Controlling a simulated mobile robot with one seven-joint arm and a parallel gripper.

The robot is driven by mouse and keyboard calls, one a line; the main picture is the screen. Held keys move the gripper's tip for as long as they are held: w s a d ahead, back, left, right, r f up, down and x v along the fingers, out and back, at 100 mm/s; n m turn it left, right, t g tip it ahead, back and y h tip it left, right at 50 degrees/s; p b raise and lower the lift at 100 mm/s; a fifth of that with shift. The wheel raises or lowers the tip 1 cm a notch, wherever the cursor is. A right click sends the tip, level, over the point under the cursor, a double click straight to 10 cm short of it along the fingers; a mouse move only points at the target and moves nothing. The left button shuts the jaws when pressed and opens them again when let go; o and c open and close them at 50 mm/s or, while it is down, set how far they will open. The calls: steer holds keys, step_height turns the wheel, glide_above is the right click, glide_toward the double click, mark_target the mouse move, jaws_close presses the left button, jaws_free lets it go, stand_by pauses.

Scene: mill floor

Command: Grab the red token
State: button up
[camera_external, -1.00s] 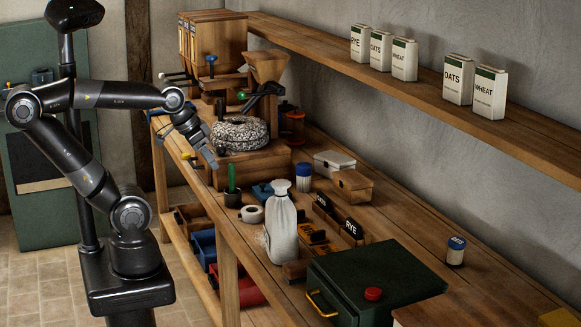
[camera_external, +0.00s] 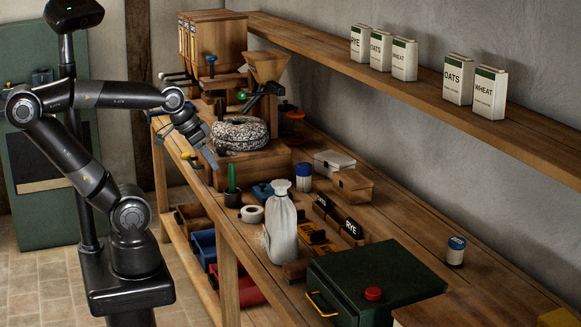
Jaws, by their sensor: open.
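The red token (camera_external: 373,293) is a small round red piece lying on top of the dark green box (camera_external: 385,265) at the near end of the bench. My gripper (camera_external: 212,163) is open and empty at the far end of the bench, beside the millstone. It is well apart from the token, up and to the left of it in the picture. The token is in full view.
A white sack (camera_external: 281,228) stands left of the green box. Label blocks (camera_external: 340,218), a white box (camera_external: 334,162) and a small wooden box (camera_external: 353,186) sit on the bench (camera_external: 414,222). The millstone (camera_external: 240,133) is near my gripper. A shelf (camera_external: 432,103) with cartons runs above.

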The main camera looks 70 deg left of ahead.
steer(key=shift+w, duration=0.1)
steer(key=w+d+r+g+h, duration=0.1)
steer(key=w+d+r, duration=0.4)
steer(key=w+d, duration=0.6)
steer(key=m, duration=0.3)
glide_above(373, 291)
steer(key=s+a, duration=0.1)
steer(key=s, duration=0.4)
step_height(373, 291, down, 9)
steer(key=x, duration=1)
steer(key=shift+w+f, duration=0.2)
steer(key=shift+f, duration=0.1)
steer(key=shift+c, duration=0.3)
